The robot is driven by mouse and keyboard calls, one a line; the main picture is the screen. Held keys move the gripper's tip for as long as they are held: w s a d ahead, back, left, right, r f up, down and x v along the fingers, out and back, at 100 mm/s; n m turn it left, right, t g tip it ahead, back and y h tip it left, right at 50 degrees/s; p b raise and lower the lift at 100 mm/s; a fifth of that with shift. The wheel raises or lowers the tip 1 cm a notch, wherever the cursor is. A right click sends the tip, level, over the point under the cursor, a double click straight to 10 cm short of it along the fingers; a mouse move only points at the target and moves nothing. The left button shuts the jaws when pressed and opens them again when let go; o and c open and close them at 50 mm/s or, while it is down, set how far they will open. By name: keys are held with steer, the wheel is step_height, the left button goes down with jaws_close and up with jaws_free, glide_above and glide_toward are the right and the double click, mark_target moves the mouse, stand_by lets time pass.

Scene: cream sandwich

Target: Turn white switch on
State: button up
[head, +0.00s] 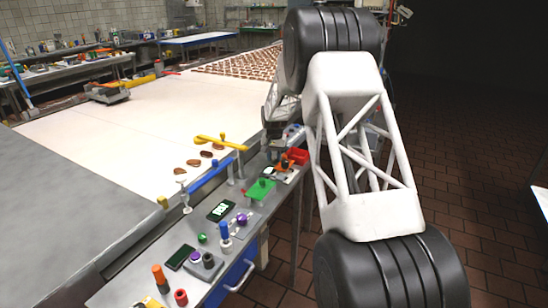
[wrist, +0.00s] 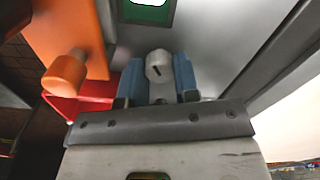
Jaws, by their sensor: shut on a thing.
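The white switch (wrist: 158,66) is a small round white knob with a dark slot mark on its face, in the middle of the wrist view. My gripper (wrist: 160,84) has one blue finger on each side of the knob and is shut on it. In the head view my gripper (head: 274,130) is low over the far part of the control panel. The switch cannot be made out clearly there, as my arm covers much of that area.
An orange plate with an orange knob (wrist: 65,72) and a red box (wrist: 88,105) are left of my gripper in the wrist view. The panel (head: 232,254) holds several other coloured knobs, levers and small screens. A wide white conveyor (head: 110,135) lies left of it.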

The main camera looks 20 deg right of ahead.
mark_target(274, 157)
steer(key=shift+r, duration=0.1)
steer(key=o, duration=0.6)
steer(key=shift+o, duration=0.2)
steer(key=shift+r, duration=3.85)
